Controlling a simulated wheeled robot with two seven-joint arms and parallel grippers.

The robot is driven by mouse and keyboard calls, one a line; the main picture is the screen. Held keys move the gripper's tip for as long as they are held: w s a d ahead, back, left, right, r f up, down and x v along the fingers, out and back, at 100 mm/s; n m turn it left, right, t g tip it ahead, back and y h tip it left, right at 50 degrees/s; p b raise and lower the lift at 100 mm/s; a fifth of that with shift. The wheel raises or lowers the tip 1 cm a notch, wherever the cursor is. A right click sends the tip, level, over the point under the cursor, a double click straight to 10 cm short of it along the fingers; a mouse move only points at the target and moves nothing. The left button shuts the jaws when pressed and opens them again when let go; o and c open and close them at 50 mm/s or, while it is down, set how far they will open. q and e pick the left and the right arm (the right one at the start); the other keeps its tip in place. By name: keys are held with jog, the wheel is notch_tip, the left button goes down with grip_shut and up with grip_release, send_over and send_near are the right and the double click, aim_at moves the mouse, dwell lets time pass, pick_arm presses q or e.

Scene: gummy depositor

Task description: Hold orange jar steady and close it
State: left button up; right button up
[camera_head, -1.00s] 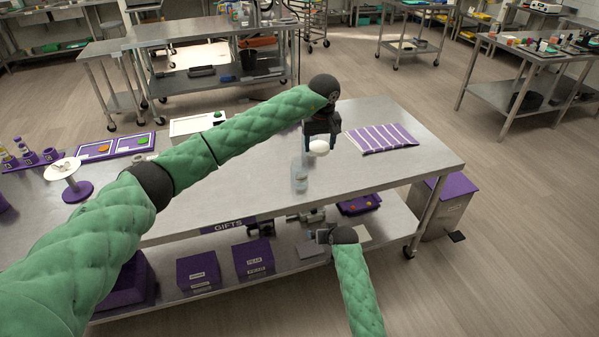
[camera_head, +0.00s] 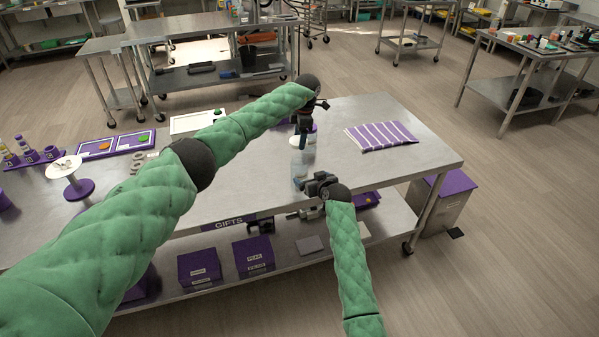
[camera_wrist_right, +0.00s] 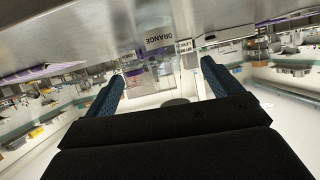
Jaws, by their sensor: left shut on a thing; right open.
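The clear orange jar (camera_head: 298,166) stands upright on the steel table in the head view. My left gripper (camera_head: 303,132) is shut on the white lid (camera_head: 304,141), right above the jar's mouth; I cannot tell whether lid and rim touch. My right gripper (camera_head: 303,183) is open, low at the table's front edge, just in front of the jar. Its two fingers in the wrist view (camera_wrist_right: 163,72) point toward the jar, one on each side in the picture.
A purple striped cloth (camera_head: 381,136) lies to the right on the table (camera_head: 350,170). A white stand with a purple base (camera_head: 78,189) and a purple tray with coloured pieces (camera_head: 115,144) are at left. A purple-lidded bin (camera_head: 445,205) stands beyond the right end.

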aim_at(300, 169)
pick_arm(q)
jog(key=shift+n, duration=0.5)
pick_arm(e)
jog(key=shift+w, duration=0.1)
jog(key=x, duration=1.2)
jog(key=c, duration=1.5)
pick_arm(q)
jog(key=shift+d+f, duration=0.15)
jog(key=shift+f, duration=2.25)
jog(key=shift+f, duration=0.1)
